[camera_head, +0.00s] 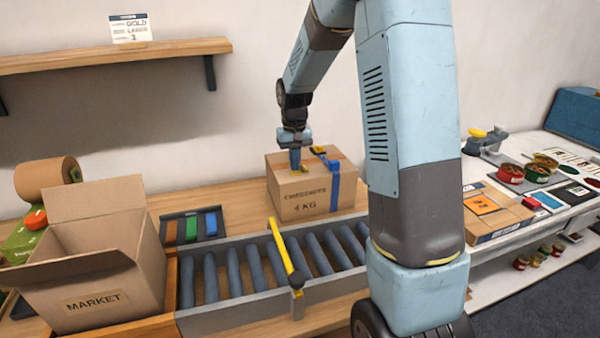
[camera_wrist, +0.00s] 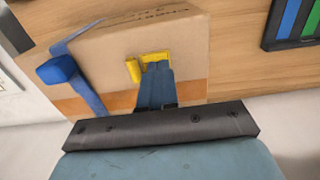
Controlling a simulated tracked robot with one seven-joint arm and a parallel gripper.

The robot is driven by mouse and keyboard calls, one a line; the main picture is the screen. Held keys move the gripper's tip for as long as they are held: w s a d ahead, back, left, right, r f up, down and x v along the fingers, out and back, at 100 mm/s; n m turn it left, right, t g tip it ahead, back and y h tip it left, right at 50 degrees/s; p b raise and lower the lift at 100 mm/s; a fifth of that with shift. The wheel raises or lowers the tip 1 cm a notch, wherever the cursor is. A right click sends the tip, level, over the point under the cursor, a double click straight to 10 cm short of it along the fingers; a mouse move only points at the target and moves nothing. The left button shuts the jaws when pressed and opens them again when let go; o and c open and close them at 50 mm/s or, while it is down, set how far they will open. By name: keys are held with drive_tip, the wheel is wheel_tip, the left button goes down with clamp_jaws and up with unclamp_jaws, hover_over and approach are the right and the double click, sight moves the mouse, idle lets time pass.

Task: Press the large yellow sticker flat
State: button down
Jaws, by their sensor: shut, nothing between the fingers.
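A closed cardboard box (camera_head: 290,205) marked "CHESTNUTS 4 KG" stands on the wooden counter behind the rollers. A blue ribbon (camera_head: 335,191) runs down its right part. A yellow sticker (camera_head: 301,168) lies on the box top under my gripper; the wrist view shows the sticker (camera_wrist: 154,57) with one piece standing up at its left end. My gripper (camera_head: 296,165) points down, shut and empty, with its tips at the sticker. It also shows in the wrist view (camera_wrist: 158,66). The fingertips hide part of the sticker, and I cannot tell whether they press on it.
A roller conveyor (camera_head: 235,318) with a yellow bar (camera_head: 285,250) across it runs in front of the box. An open "MARKET" box (camera_head: 92,302) stands at left, next to a tray (camera_head: 164,219) of coloured strips. A shelf (camera_head: 115,55) hangs on the wall.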

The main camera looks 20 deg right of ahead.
sight(295, 173)
drive_tip(key=shift+s+f, duration=0.1)
drive_tip(key=shift+f, duration=0.55)
idle(1.4)
drive_tip(key=shift+r, duration=3.55)
drive_tip(key=s+r+t, duration=0.3)
drive_tip(key=s+r, duration=0.8)
drive_tip(key=s, duration=0.4)
drive_tip(key=s+r+t, duration=0.1)
drive_tip(key=s+t, duration=0.1)
drive_tip(key=s, duration=1.4)
drive_tip(key=shift+s+a+r+t, duration=0.2)
drive_tip(key=shift+s+t, duration=0.1)
drive_tip(key=shift+s, duration=0.1)
